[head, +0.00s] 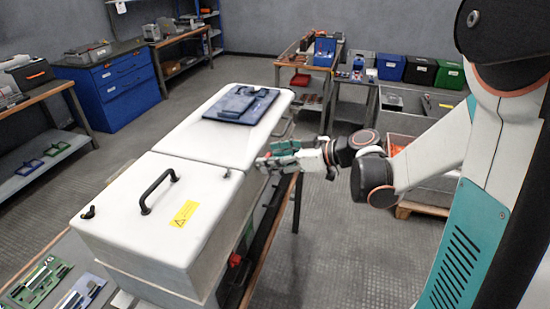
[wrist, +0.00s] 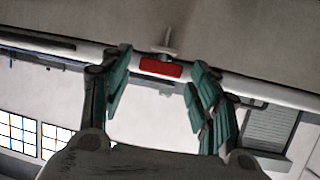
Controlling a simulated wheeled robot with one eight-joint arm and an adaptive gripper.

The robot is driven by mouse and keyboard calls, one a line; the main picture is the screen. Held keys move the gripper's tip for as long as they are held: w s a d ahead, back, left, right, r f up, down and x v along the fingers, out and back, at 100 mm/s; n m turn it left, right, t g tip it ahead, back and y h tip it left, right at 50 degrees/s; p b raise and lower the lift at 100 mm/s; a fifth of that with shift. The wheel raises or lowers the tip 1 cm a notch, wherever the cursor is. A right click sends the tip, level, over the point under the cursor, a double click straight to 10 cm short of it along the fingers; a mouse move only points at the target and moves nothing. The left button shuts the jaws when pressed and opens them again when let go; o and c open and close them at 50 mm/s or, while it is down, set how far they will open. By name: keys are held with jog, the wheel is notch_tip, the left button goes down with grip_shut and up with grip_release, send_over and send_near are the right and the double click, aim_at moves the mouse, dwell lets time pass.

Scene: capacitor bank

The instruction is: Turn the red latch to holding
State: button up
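A red rectangular piece (wrist: 160,68), which looks like the red latch, sits on a light edge in the wrist view, below a small grey metal tab (wrist: 167,43). My gripper (wrist: 158,88) has its two green-padded fingers spread either side of it, with gaps between. I cannot tell how near the fingertips are in depth. In the head view my gripper (head: 264,162) is at the right side of the white cabinet (head: 150,205), by the seam between its two lids. The latch is not clear there, behind the fingers. The latch's setting cannot be read.
A black handle (head: 158,190) and a yellow warning label (head: 184,213) are on the near lid. A blue tray (head: 240,105) lies on the far lid. A red knob (head: 235,260) shows low on the cabinet's side. Open floor (head: 320,240) lies right of the cabinet.

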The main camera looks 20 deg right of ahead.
jog(key=c, duration=0.7)
jog(key=shift+a+m+h, duration=0.1)
jog(key=shift+m+h, duration=0.2)
jog(key=shift+s+a+m+t+h+p, duration=0.1)
jog(key=shift+s+a+m+t+h, duration=0.05)
jog(key=shift+m+t+h, duration=0.6)
jog(key=shift+s+a+m+t+h+p, duration=0.15)
jog(key=shift+m+t+h, duration=0.3)
jog(key=shift+m+h, duration=0.45)
jog(key=shift+s+a+m+t+h+p, duration=0.1)
jog(key=shift+a+m+t+h, duration=0.1)
jog(key=shift+m+t+h, duration=0.55)
jog(key=shift+m+h, duration=0.3)
jog(key=o, duration=1.1)
jog(key=shift+d, duration=0.1)
